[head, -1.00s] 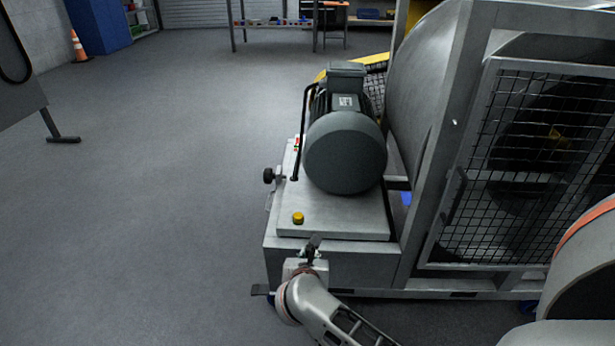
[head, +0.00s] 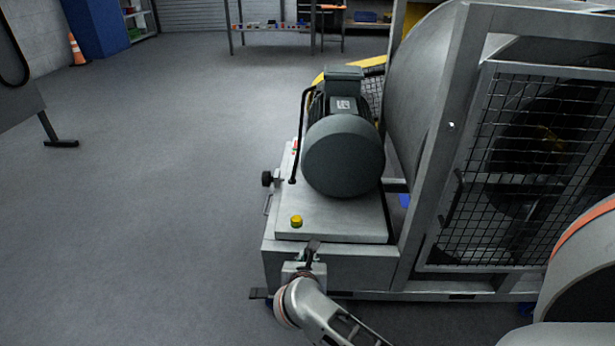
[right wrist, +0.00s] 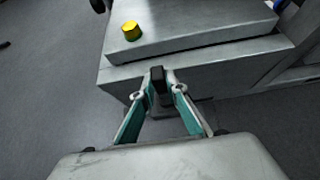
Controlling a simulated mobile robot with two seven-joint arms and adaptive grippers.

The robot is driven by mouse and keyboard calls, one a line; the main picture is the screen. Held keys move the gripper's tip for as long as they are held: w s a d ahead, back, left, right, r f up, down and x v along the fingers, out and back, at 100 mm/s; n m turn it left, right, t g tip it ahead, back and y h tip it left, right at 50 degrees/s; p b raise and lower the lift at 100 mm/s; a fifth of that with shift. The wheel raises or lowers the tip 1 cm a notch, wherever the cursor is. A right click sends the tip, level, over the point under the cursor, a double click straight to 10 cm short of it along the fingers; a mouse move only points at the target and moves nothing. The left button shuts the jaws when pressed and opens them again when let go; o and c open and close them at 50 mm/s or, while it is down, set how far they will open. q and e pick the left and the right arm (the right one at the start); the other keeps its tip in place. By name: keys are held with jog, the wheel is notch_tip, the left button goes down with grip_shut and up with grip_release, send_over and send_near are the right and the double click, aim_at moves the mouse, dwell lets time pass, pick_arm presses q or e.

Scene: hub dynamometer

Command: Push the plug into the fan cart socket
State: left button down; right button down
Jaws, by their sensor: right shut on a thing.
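The fan cart (head: 335,265) is a grey metal frame carrying a dark grey motor (head: 344,155) and a large fan housing. My right gripper (head: 312,252) is at the cart's near end, low in front of the end wall. In the right wrist view its teal-lined fingers (right wrist: 160,98) are shut on a small black piece, seemingly the plug (right wrist: 157,78). The plug stands upright between the fingertips, by the cart's front face; I cannot tell whether it touches. The socket cannot be made out in either view. My left gripper is not in view.
A yellow button (head: 296,221) sits on the cart's top plate, also in the right wrist view (right wrist: 131,31). A black knob (head: 267,178) sticks out of the cart's left side. A wire mesh guard (head: 510,170) stands on the right.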

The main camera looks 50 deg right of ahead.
jog(key=shift+f, duration=0.45)
jog(key=shift+f, duration=0.3)
jog(key=shift+f, duration=0.2)
dwell(0.5)
jog(key=shift+f, duration=0.4)
jog(key=c, duration=1.9)
grip_release()
